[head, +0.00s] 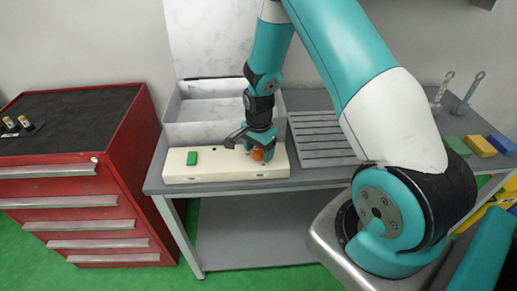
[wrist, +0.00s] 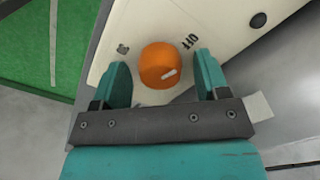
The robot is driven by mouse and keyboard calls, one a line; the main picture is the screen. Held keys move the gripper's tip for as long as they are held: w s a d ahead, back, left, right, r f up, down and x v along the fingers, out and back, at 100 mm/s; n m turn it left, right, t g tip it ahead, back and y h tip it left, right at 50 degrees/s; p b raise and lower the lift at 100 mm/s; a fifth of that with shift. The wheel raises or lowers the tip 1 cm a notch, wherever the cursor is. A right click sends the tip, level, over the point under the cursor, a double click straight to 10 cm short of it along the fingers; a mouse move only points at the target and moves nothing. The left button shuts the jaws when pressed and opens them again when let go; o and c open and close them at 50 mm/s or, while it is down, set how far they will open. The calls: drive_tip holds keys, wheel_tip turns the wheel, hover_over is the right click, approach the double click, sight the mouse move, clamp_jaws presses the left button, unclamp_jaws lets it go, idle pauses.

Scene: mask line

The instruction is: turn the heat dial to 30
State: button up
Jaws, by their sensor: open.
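The heat dial is an orange round knob (wrist: 160,64) with a white pointer mark, on a cream panel (wrist: 115,75). In the wrist view its pointer aims to the lower right, and "OFF" is printed to the right of the knob. In the head view the knob (head: 257,154) shows partly below my gripper on the cream box (head: 215,170). My gripper (wrist: 162,75) is open, with one teal finger on each side of the knob and visible gaps to it. It also shows in the head view (head: 258,148). No number 30 is readable.
A red drawer cabinet (head: 75,190) stands left of the grey table (head: 300,178).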

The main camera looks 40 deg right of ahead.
drive_tip(key=shift+c, duration=0.2)
drive_tip(key=c, duration=0.9)
